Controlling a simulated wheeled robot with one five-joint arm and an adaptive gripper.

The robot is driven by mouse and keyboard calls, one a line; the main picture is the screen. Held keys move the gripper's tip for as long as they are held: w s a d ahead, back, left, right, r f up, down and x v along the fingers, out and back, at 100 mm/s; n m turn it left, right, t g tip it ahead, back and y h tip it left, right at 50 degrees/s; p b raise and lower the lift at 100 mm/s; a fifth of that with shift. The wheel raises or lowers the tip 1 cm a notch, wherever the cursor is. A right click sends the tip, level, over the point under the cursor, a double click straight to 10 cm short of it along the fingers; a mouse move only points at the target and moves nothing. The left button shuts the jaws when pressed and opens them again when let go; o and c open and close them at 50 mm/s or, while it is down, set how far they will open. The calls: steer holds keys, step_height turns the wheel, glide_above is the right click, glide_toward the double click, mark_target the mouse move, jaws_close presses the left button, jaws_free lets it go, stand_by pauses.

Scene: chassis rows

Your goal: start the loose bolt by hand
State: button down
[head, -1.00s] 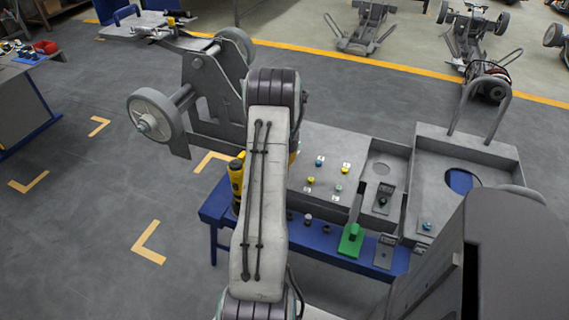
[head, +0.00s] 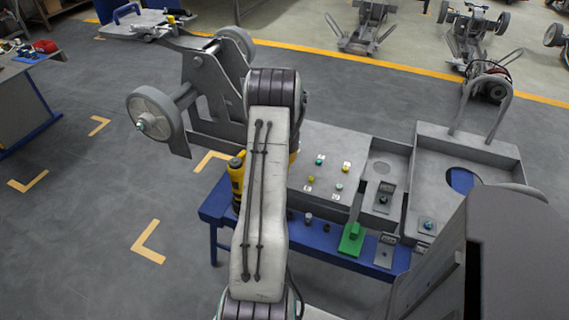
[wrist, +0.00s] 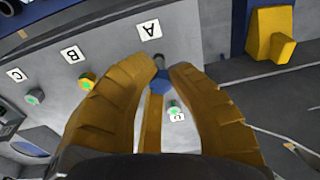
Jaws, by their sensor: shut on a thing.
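The bolt's grey shank points away from me, toward the grey plate (wrist: 120,50), close to the label A (wrist: 149,30). I cannot tell whether its tip touches the plate or sits in a hole. A yellow bolt (wrist: 86,82) stands by label B and a green bolt (wrist: 34,97) by label C. Another green bolt (wrist: 174,108) shows between the fingers. In the head view my arm hides the gripper and the held bolt.
The plate (head: 345,140) lies on a blue bench (head: 215,208) with a yellow tool (head: 236,185) at its left end. A wheeled chassis (head: 205,95) is behind. Open floor (head: 90,220) lies to the left.

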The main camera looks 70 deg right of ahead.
steer(key=shift+f+b, duration=1)
steer(key=shift+f, duration=0.35)
stand_by(0.5)
stand_by(0.3)
steer(key=c, duration=1.2)
jaws_free()
steer(key=r, duration=0.8)
steer(key=a+r, duration=0.1)
steer(key=r, duration=0.3)
steer(key=shift+s, duration=0.15)
